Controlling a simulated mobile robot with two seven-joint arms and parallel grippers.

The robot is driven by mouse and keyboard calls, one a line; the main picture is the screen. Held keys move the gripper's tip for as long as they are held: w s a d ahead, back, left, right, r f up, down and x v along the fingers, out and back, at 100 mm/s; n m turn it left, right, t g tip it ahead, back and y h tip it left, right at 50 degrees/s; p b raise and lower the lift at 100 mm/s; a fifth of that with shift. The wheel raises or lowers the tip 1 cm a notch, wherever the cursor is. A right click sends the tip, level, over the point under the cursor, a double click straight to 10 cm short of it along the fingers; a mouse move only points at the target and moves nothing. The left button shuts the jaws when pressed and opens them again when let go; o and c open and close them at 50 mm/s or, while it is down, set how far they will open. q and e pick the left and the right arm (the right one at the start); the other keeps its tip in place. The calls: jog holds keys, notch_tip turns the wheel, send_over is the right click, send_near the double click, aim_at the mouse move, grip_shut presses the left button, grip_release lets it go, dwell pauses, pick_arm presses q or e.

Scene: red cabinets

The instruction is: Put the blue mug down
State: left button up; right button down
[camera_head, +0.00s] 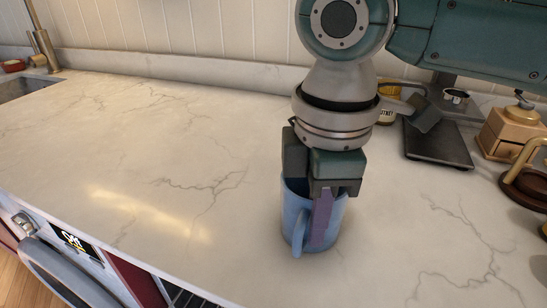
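The blue mug (294,213) is upright at the middle right of the head view, with its handle (299,235) toward me. My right gripper (321,205) points down at the mug from above. One purple finger shows against the mug's near side, beside the handle, and the gripper is shut on the mug. The other finger is hidden by the gripper body and the mug. The mug is at or just above the marble counter (130,150); I cannot tell whether its base touches. My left gripper is not in view.
A dark scale-like stand (440,146) and a wooden grinder (508,132) stand at the right back. A sink (22,86) is at the far left. The counter left of the mug is clear; its front edge is below.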

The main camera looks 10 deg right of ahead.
jog(key=c, duration=1.1)
grip_release()
jog(key=shift+o, duration=0.2)
notch_tip(320, 180, up, 12)
jog(key=p, duration=0.1)
jog(key=s+a+f+m+t+y, duration=0.1)
jog(key=s+a+f+m+y, duration=0.4)
jog(key=s+f, duration=0.35)
jog(key=s+d+f+m+t+h, duration=0.1)
jog(key=s+d+f+m+h, duration=0.1)
jog(key=s+d+m, duration=0.2)
jog(key=s+d+f+m+t+h, duration=0.1)
jog(key=s+d+m, duration=0.3)
jog(key=d, duration=0.4)
jog(key=shift+s+d+f+m+h, duration=0.2)
jog(key=shift+s+f+m+h, duration=0.25)
jog(key=shift+f+h, duration=0.4)
